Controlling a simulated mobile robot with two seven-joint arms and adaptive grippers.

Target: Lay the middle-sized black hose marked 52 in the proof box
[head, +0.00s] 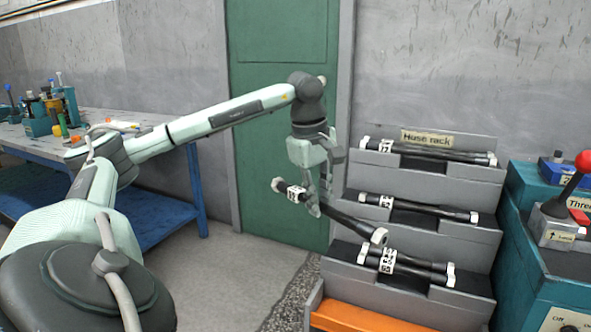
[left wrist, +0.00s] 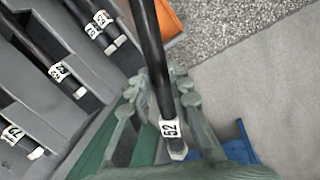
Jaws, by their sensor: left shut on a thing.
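My left gripper (head: 314,196) is shut on the black hose marked 52 (head: 345,217), in front of the hose rack and clear of it. The hose has pale end fittings and slants down to the right in the head view. In the left wrist view the hose (left wrist: 152,50) runs between the fingers, and its white 52 label (left wrist: 170,129) shows near one end. My right gripper is not in view. I cannot make out a proof box in either view.
The grey hose rack (head: 480,236) has three tiers with black hoses: upper (head: 430,151), middle (head: 420,207) and lower (head: 410,265). An orange bin front (head: 365,319) is below. A teal cabinet (head: 515,255) stands right. A cluttered workbench (head: 35,144) stands left. Floor between is clear.

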